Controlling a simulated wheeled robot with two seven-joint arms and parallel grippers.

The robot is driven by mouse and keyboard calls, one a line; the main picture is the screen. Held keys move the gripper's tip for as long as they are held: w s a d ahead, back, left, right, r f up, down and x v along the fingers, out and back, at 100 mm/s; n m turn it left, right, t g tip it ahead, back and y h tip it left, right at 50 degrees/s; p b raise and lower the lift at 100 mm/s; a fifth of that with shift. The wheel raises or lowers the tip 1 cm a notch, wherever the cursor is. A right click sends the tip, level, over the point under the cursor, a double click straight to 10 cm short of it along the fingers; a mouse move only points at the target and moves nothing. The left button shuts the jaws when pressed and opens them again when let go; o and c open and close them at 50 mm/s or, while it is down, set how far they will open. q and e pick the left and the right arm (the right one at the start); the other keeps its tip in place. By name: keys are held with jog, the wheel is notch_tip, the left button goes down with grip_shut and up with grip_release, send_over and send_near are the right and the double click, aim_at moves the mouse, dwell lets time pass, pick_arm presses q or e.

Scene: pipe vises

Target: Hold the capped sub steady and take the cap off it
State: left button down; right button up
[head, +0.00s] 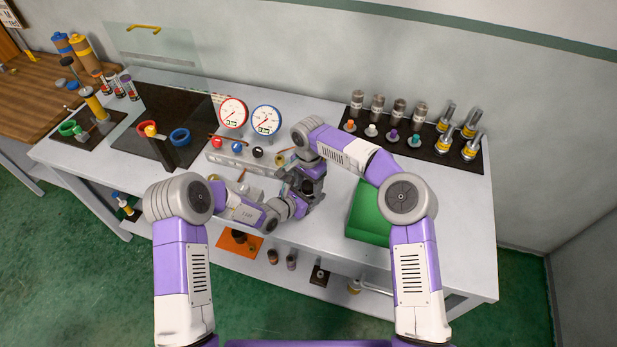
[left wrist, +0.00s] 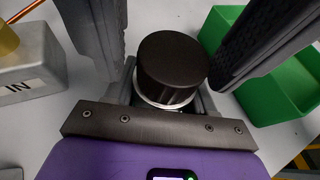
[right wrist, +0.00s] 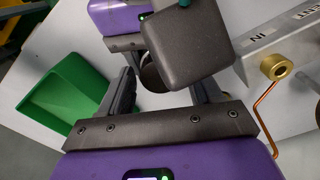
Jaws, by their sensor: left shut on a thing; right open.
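The capped sub shows in the left wrist view as a black round cap (left wrist: 172,60) above a narrow silver rim (left wrist: 160,101). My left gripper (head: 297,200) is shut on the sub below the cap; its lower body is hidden. My right gripper (head: 306,178) is open. Its dark fingers stand on either side of the cap, with gaps showing in the left wrist view. The black cap also appears between the right fingers in the right wrist view (right wrist: 152,78), partly hidden by a dark grey block (right wrist: 188,42) that I cannot identify.
A green bin (head: 368,217) stands right of the grippers. A grey manifold (head: 222,158) marked IN, with a copper tube (right wrist: 262,103), is close on the left. Two gauges (head: 233,112) stand behind. Capped cylinders (head: 399,110) stand on a black mat at back right.

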jog(key=shift+c, duration=0.3)
jog(key=c, duration=1)
jog(key=shift+n, duration=1.8)
jog(key=o, duration=1.2)
jog(key=shift+c, duration=0.2)
